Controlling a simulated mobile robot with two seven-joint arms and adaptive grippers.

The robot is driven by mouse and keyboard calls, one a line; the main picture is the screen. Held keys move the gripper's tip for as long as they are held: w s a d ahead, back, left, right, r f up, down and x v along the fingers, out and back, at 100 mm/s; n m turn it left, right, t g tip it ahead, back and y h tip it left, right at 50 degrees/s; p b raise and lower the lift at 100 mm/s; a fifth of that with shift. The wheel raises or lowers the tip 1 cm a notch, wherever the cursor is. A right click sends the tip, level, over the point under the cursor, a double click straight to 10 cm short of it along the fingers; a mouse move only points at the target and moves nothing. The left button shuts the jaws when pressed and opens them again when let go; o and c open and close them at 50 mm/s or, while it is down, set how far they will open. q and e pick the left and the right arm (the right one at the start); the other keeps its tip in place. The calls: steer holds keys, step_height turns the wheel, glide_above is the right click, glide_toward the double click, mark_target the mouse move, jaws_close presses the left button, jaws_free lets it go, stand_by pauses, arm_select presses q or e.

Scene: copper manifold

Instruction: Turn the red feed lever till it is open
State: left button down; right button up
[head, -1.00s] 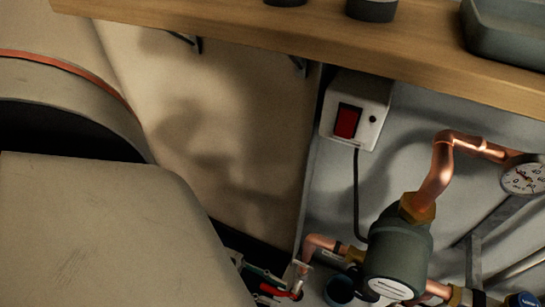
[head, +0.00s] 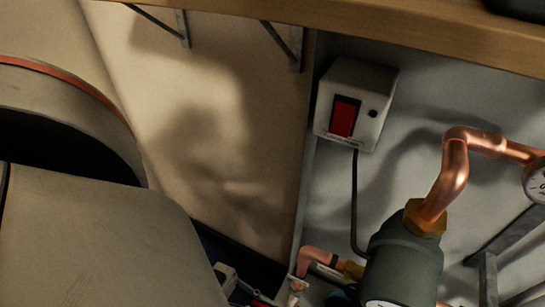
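I cannot make out the red feed lever for certain in the head view. A small red piece (head: 262,302) shows at the bottom edge among other small items, mostly cut off, and I cannot tell what it is. A copper pipe (head: 455,180) rises from a brass nut on a dark green pump body (head: 403,262). Another short copper pipe (head: 316,258) runs into the pump's left side. Neither gripper is in view; a large grey part of my own arm fills the left side.
A white switch box (head: 355,105) with a red rocker (head: 344,116) is on the grey panel, its black cable hanging down. A wooden shelf (head: 400,38) on metal brackets (head: 285,45) crosses the top. A gauge (head: 537,183) is cut off at the right edge.

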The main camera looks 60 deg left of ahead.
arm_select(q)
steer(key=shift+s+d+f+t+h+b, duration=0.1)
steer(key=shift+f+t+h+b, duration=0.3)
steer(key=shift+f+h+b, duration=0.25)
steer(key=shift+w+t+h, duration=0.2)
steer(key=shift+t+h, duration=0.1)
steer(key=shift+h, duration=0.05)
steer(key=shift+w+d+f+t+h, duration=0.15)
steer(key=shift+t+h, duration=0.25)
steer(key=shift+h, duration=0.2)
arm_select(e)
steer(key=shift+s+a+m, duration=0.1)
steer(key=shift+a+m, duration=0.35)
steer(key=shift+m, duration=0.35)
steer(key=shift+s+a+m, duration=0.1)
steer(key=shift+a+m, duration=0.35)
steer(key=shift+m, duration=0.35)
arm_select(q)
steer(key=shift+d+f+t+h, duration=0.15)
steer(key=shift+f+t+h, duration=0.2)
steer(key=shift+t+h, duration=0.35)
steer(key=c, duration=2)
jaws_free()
